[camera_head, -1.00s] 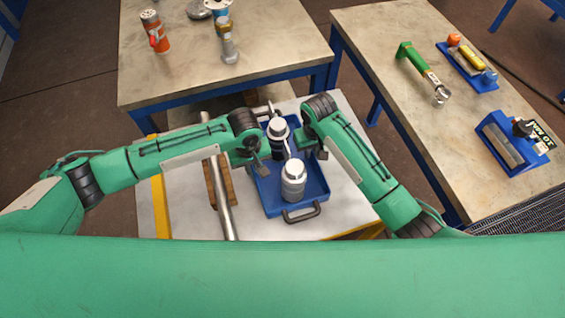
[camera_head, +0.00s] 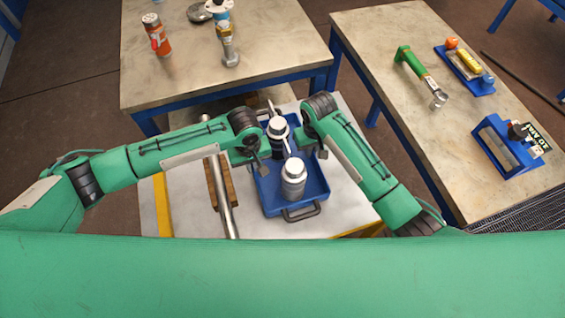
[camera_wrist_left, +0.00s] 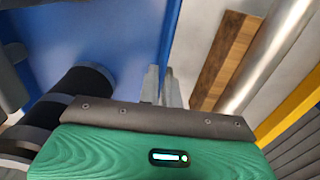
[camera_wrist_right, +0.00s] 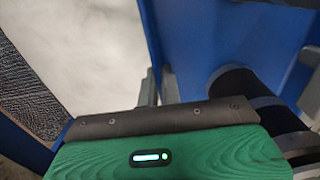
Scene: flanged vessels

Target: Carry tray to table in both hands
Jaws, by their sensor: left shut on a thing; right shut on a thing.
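A blue tray (camera_head: 319,186) sits in front of me over a white-topped bench, with a black handle at its near end. On it stand two white-capped bottles, a dark-bodied one (camera_head: 279,147) at the back and a grey one (camera_head: 293,187) nearer. My left gripper (camera_head: 263,163) is shut on the tray's left wall, which its fingers straddle in the left wrist view (camera_wrist_left: 167,88). My right gripper (camera_head: 321,152) is shut on the right wall, seen in the right wrist view (camera_wrist_right: 158,88). I cannot tell whether the tray is clear of the bench.
The bench (camera_head: 345,205) also bears a metal bar (camera_head: 223,195) and a wooden block left of the tray. A table (camera_head: 185,75) stands beyond, its near part clear, with a red bottle (camera_head: 156,35) and metal parts. The right table (camera_head: 425,130) holds tools and blue holders.

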